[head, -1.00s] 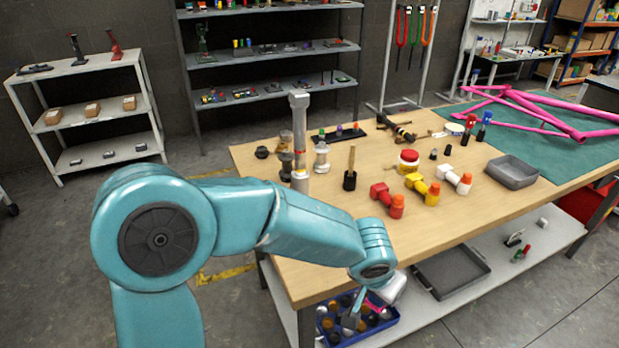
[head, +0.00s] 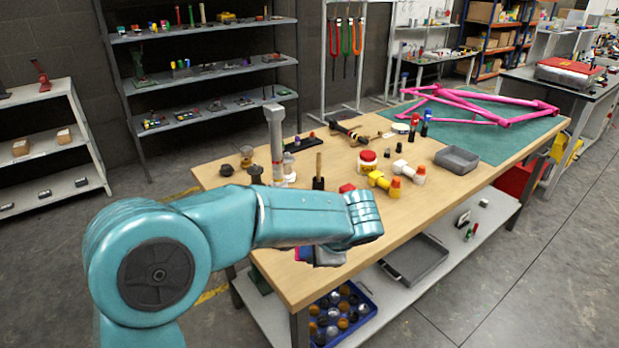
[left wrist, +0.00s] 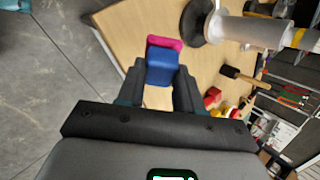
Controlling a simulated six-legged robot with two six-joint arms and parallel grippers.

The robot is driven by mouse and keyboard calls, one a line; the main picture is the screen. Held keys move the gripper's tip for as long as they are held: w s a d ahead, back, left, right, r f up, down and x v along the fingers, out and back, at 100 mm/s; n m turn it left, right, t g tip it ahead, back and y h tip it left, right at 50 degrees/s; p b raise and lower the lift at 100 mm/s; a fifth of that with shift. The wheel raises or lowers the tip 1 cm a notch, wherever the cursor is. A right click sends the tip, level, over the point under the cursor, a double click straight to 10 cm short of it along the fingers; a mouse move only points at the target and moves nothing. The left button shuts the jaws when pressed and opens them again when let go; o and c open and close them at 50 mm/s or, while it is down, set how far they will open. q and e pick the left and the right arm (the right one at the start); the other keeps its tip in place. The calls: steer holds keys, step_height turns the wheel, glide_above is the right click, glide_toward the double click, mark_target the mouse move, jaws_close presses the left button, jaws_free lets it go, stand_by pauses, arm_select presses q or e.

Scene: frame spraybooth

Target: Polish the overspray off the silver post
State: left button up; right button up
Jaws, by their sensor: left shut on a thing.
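The silver post (head: 276,145) stands upright near the left end of the workbench. In the left wrist view the post (left wrist: 255,32) runs sideways from a dark round base at upper centre, with a yellow-orange band farther along it. My left gripper (head: 328,257) is in front of the bench's near left edge, partly hidden under my arm. It is shut on a blue block with a pink face (left wrist: 161,66), which shows clearly between the fingers in the left wrist view. The block is apart from the post. My right gripper is not in view.
Dark knobs (head: 246,157) and a dark-based wooden-handled tool (head: 318,176) stand close to the post. A red-lidded jar (head: 367,161), coloured bottles, a grey tray (head: 456,159) and a pink frame (head: 470,107) lie farther right. A blue crate (head: 362,317) is on the lower shelf.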

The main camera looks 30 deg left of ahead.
arm_select(q)
steer(key=w+a+r+m+t+y, duration=0.1)
steer(key=r, duration=0.1)
steer(key=w+r+m+t+y, duration=0.1)
steer(key=r+m, duration=0.1)
steer(key=w+a+r+m+t+y, duration=0.1)
steer(key=r+y, duration=0.1)
steer(key=r, duration=0.1)
steer(key=shift+a+t, duration=0.3)
steer(key=shift+t, duration=0.1)
steer(key=w+a+r+m+t+y+p, duration=0.1)
steer(key=w+a+r+m+t+p, duration=0.1)
steer(key=a+r, duration=0.4)
steer(key=shift+w+a+y, duration=0.25)
steer(key=shift+w+y, duration=0.05)
steer(key=shift+w, duration=0.55)
steer(key=shift+w+a, duration=0.2)
steer(key=shift+a, duration=0.25)
steer(key=shift+w+a, duration=0.2)
steer(key=shift+a, duration=0.25)
steer(key=shift+f, duration=0.15)
